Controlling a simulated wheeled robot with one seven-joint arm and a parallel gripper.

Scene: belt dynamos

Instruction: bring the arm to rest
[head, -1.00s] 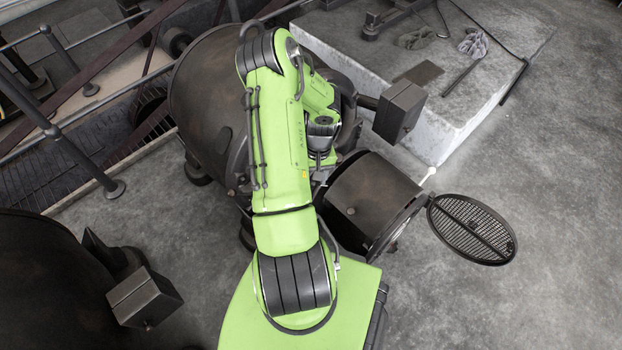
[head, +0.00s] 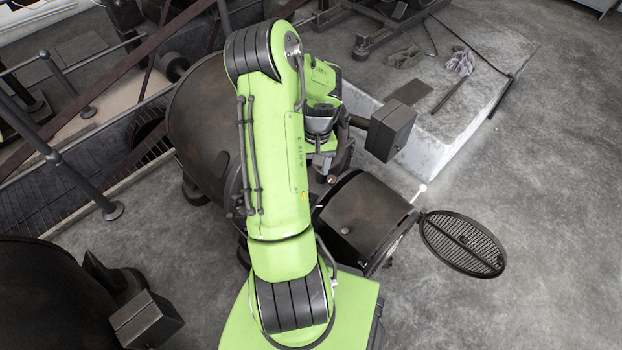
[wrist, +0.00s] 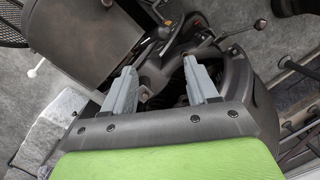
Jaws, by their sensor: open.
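My green arm fills the middle of the head view, bent over the dynamo. My gripper (wrist: 162,90) shows in the wrist view as two grey fingers standing well apart, with nothing between them. Behind the fingers is the dark machinery of the dynamo (wrist: 235,80). The dynamo's large dark drum (head: 200,110) stands left of my arm. A smaller brown cylinder (head: 362,215) is right of it, and a round mesh cover (head: 462,243) stands open at that cylinder's end.
A dark box (head: 390,130) sticks out right of my arm. A pale block (head: 455,120) carries a dark plate, a rod and crumpled gloves (head: 460,62). Railings (head: 75,165) stand at the left, and another dark drum (head: 50,290) at the lower left. The floor at right is clear.

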